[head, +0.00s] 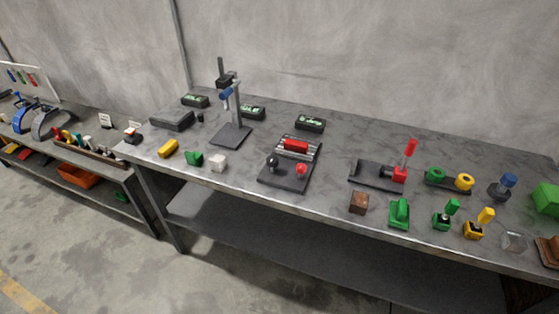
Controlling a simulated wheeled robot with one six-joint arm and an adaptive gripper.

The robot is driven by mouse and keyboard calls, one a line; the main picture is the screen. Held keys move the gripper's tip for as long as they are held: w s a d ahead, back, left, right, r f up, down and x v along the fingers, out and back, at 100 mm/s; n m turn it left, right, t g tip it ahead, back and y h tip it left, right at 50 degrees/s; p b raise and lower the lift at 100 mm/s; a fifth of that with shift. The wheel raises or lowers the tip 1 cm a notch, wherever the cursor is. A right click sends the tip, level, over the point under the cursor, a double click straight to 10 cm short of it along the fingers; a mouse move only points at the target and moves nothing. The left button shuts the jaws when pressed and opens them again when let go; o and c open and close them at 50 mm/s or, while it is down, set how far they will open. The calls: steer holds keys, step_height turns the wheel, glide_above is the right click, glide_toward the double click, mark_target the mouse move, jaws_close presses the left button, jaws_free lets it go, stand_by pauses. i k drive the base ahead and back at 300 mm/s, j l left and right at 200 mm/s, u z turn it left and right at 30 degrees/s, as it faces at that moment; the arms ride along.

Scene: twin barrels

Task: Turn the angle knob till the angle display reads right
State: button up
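Three small black display boxes with green lit readouts stand towards the back of the bench: a left one (195,100), a middle one (252,112) partly behind the stand, and a right one (310,124). Their readings are too small to make out, and I cannot tell which shows the angle. A small black knob-like piece (200,118) sits below the left display. I cannot tell which is the angle knob. My gripper is not in view.
A second bench (75,122) with tools stands at left. Floor in front is clear.

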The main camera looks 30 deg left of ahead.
mark_target(273, 162)
steer(key=i+u, duration=0.2)
steer(key=u, duration=0.3)
steer(key=i+u, duration=0.2)
steer(key=u, duration=0.25)
